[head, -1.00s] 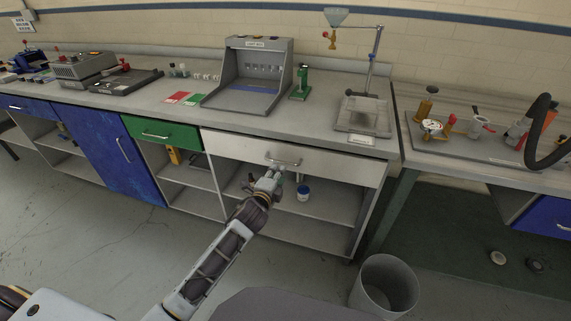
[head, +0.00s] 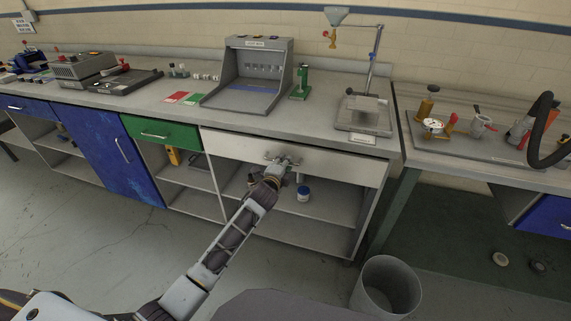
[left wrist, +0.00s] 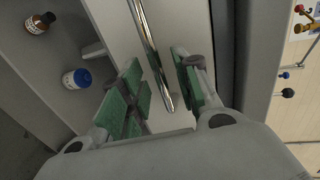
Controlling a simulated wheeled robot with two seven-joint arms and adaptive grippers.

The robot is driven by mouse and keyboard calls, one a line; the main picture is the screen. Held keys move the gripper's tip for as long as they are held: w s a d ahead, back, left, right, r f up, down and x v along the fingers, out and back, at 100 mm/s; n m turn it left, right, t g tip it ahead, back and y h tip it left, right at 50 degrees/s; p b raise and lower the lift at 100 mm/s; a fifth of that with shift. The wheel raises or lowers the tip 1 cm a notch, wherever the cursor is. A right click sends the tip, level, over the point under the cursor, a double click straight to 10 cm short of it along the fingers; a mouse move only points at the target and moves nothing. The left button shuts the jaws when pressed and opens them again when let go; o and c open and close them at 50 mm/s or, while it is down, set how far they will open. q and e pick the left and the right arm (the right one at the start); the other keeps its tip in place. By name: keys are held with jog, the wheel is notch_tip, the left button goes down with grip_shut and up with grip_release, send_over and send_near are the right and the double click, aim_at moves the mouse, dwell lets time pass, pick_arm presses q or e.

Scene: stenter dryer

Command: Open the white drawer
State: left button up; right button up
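The white drawer (head: 340,166) is shut under the counter top, above open shelves. Its metal handle (left wrist: 148,45) runs along the drawer front in the left wrist view. My left gripper (head: 281,160) is at the handle in the head view and hides part of it. In the left wrist view my left gripper (left wrist: 160,95) is open, with green pads on both sides of the handle bar. A gap shows between the bar and the pads. My right gripper is not in view.
A white jar with a blue lid (head: 303,193) stands on the shelf below the drawer; a brown bottle (left wrist: 40,23) is near it. A bin (head: 385,287) stands on the floor to the right. The floor left of my arm is clear.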

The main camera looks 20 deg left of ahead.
pick_arm(q)
jog(key=shift+x, duration=0.75)
grip_shut()
